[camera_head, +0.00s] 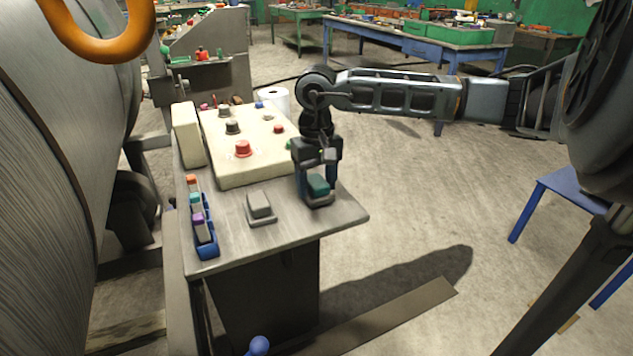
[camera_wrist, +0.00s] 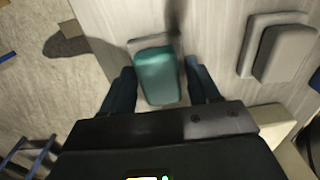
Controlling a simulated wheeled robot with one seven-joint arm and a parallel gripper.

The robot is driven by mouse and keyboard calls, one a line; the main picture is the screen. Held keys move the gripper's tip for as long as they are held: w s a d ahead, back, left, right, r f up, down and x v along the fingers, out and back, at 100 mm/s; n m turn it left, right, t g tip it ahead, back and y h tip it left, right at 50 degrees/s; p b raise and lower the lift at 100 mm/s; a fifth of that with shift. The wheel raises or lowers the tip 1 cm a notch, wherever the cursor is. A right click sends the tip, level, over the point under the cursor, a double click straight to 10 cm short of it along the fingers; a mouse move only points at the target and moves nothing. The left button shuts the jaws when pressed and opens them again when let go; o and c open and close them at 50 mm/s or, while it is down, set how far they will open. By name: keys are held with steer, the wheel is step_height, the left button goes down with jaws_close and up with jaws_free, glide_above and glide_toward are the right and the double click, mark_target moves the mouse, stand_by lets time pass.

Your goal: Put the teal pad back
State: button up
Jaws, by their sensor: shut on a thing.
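The teal pad (camera_head: 318,185) is at the right front of the console top, between the fingers of my gripper (camera_head: 316,180). It also shows in the wrist view (camera_wrist: 158,76), with a dark finger on either side. My gripper points down and is shut on the pad. A grey base (camera_head: 318,201) shows under the pad in the head view; I cannot tell whether the pad touches it. To the left, a light grey pad (camera_head: 260,205) sits on its own grey base, and it shows at the upper right of the wrist view (camera_wrist: 284,52).
A blue rack (camera_head: 207,240) with small coloured blocks stands along the console's left edge. A cream control box (camera_head: 240,165) with knobs and a red button stands behind. A white roll (camera_head: 273,98) is at the back. A blue stool (camera_head: 570,190) stands right; open floor lies between.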

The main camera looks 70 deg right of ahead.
mark_target(317, 180)
steer(key=shift+f, duration=0.4)
steer(key=o, duration=1)
steer(key=shift+r, duration=0.1)
step_height(317, 180, up, 12)
steer(key=shift+f+b, duration=0.1)
steer(key=shift+b, duration=0.35)
